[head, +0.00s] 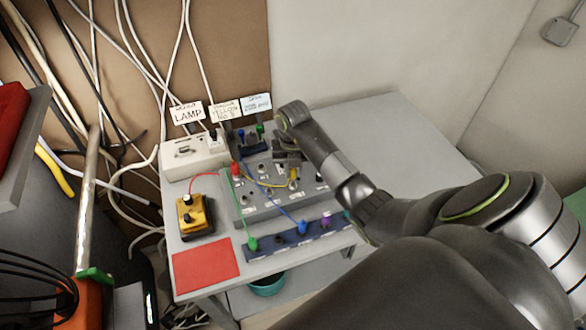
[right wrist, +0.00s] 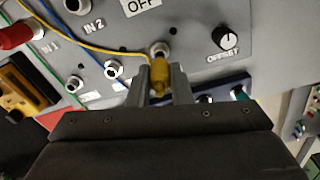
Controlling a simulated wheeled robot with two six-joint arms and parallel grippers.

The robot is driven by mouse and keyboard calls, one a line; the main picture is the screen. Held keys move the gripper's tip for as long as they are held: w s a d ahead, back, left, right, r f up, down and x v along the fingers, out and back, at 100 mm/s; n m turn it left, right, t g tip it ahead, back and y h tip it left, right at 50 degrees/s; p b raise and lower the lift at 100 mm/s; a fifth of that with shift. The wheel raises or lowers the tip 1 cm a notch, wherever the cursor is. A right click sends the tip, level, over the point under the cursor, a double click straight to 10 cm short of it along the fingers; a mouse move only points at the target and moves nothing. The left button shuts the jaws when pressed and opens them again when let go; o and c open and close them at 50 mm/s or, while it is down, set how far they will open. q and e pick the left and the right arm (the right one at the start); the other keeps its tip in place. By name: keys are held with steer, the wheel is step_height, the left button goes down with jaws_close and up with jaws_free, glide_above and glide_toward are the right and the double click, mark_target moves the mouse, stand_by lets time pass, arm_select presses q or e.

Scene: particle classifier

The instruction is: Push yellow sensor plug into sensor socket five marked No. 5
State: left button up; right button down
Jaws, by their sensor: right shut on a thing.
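The yellow sensor plug (right wrist: 160,76) sits between the fingers of my right gripper (right wrist: 161,82) in the right wrist view. Its front end is at a round metal socket (right wrist: 158,48) on the grey panel; I cannot tell how deep it is in. The number at this socket is not readable. In the head view the right gripper (head: 288,154) is over the back of the grey panel (head: 262,211), with the yellow plug (head: 294,174) just below it. A yellow cable (head: 265,187) runs from the plug to the left. The left gripper is not in view.
Other round sockets, a red plug (right wrist: 15,35) and an offset knob (right wrist: 228,38) are nearby on the panel. Green and blue cables cross it. A blue strip with plugs (head: 285,242), a yellow box (head: 195,215) and a red mat (head: 206,265) are in front and left.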

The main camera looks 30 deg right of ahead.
mark_target(293, 177)
steer(key=shift+f+b, duration=1.25)
steer(key=shift+f, duration=0.25)
steer(key=c, duration=1.2)
jaws_free()
steer(key=shift+c, duration=0.2)
step_height(293, 177, up, 6)
steer(key=shift+w+r+b, duration=0.1)
steer(key=shift+r+b, duration=0.05)
steer(key=shift+b, duration=0.4)
step_height(293, 177, up, 11)
steer(key=p, duration=1.1)
steer(key=shift+p, duration=0.3)
